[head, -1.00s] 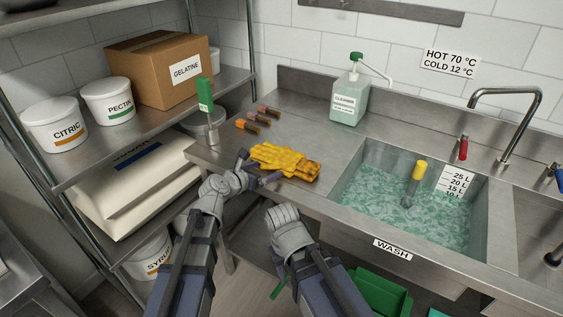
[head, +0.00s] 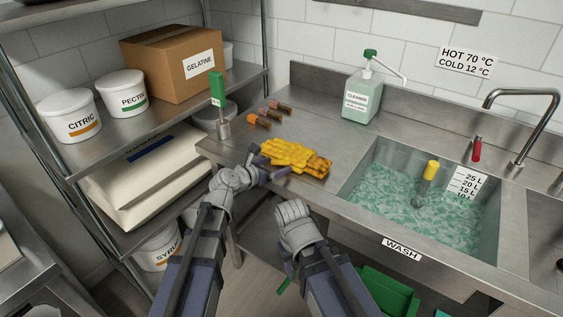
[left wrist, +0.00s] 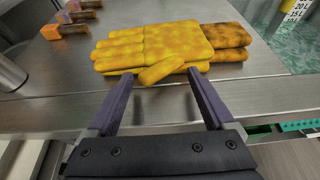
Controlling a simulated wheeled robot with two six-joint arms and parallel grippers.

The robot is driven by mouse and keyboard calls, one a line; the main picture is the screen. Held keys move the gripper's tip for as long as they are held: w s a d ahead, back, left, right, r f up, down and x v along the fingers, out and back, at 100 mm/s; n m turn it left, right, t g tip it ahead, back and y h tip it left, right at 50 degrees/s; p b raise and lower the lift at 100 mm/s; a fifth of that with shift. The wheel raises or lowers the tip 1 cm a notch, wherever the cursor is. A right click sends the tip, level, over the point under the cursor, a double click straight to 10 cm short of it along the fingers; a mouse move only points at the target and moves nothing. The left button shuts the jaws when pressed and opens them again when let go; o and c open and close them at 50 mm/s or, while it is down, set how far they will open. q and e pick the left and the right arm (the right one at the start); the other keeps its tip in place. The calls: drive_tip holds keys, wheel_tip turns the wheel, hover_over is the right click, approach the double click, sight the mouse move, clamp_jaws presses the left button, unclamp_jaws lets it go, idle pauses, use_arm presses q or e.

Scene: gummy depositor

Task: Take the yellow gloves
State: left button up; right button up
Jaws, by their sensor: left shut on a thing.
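The yellow gloves (head: 293,156) lie in a stack on the steel counter, left of the sink, with brownish stains toward the right end. In the left wrist view the gloves (left wrist: 165,45) fill the top, with one thumb pointing toward my gripper. My left gripper (head: 268,165) is at their near edge. In the left wrist view its two dark fingers (left wrist: 160,75) stand apart, one on each side of the thumb, shut on the gloves. The gloves still appear to rest on the counter.
The water-filled sink (head: 345,196) with a yellow-handled tool (head: 430,170) is to the right. Behind the gloves are several small brushes (head: 270,114) and a green-handled tool (head: 218,100). A cleaner bottle (head: 362,95) stands at the back. A shelf with tubs is left.

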use_arm(q)
wheel_tip(320, 180, up, 10)
drive_tip(key=p, duration=1)
drive_tip(key=o, duration=0.8)
clamp_jaws()
